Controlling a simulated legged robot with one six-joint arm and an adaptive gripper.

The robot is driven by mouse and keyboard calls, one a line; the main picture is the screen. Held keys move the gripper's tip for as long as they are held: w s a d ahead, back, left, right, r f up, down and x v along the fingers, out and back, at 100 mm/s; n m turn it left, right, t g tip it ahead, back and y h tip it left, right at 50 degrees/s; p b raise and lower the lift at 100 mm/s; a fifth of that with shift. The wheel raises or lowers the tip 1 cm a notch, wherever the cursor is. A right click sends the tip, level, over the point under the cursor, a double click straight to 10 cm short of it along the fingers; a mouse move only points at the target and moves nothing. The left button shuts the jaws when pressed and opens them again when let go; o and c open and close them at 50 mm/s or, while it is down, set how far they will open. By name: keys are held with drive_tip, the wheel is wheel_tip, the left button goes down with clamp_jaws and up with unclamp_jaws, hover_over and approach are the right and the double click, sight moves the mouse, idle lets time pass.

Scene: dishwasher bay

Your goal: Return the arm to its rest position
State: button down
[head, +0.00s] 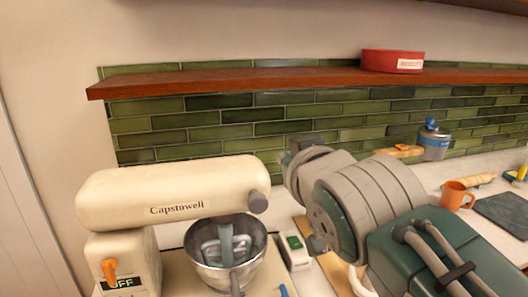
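My arm fills the lower right of the head view, with a dark green link and large grey joints. A smaller grey part of it shows at its far left end, close to the right of the mixer head. I cannot make out any gripper fingers. My gripper is hidden or outside the picture, so what it may hold does not show.
A cream stand mixer (165,190) with a steel bowl (205,272) stands left of my arm. A wooden shelf (230,82) with a red round box (392,60) runs above. An orange mug (455,196), a blue-and-grey canister (433,142) and a dark board (505,212) are at right.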

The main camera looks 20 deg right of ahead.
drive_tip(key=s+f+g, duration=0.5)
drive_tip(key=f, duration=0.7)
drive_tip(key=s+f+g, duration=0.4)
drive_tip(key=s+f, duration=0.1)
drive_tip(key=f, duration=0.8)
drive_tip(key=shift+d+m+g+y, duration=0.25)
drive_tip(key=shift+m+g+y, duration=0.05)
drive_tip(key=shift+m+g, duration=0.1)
